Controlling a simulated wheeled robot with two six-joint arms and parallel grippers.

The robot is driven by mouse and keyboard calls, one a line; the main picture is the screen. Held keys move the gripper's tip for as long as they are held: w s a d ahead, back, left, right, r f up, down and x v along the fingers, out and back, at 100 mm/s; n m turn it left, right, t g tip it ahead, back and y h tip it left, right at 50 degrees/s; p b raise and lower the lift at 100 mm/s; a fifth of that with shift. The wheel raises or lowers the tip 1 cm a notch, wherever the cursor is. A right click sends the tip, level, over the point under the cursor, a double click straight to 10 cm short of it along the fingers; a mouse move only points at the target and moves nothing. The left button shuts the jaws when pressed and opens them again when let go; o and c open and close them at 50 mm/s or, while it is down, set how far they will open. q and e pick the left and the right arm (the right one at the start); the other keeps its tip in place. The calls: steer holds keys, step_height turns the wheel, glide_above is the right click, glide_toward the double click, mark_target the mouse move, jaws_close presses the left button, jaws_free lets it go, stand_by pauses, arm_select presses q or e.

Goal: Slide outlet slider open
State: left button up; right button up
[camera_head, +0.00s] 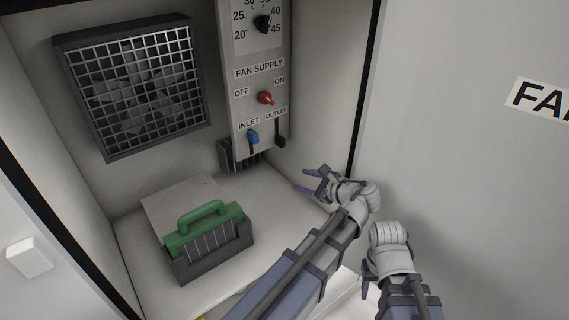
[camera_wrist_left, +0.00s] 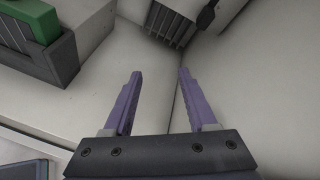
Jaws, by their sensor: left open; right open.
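The outlet slider (camera_head: 279,140) is a small black handle under the OUTLET label, at the lower right of the grey control panel (camera_head: 240,100). A dark knob at the top of the left wrist view (camera_wrist_left: 207,15) looks like the same handle. The blue inlet slider (camera_head: 253,137) sits to its left. My left gripper (camera_head: 306,184) is open and empty, below and to the right of the outlet slider and apart from it. Its two purple fingers (camera_wrist_left: 161,74) are spread in the wrist view. My right gripper (camera_head: 368,287) is low at the right, partly hidden by its wrist.
A green-handled dark box (camera_head: 215,262) stands on the cabinet floor at left; it also shows in the left wrist view (camera_wrist_left: 62,57). A fan grille (camera_head: 140,85) is on the back wall. The red fan supply switch (camera_head: 265,98) is above the sliders. A cabinet wall edge rises at right.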

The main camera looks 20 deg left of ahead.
mark_target(283, 142)
arm_select(q)
steer(key=w+r+m+t+y+b, duration=0.3)
steer(key=w+m+y+b, duration=0.1)
steer(key=w+m, duration=0.25)
steer(key=x, duration=1.2)
steer(key=shift+s+a, duration=0.35)
arm_select(e)
step_height(283, 142, down, 6)
steer(key=shift+r, duration=0.2)
arm_select(q)
jaws_close()
steer(key=shift+p, duration=0.3)
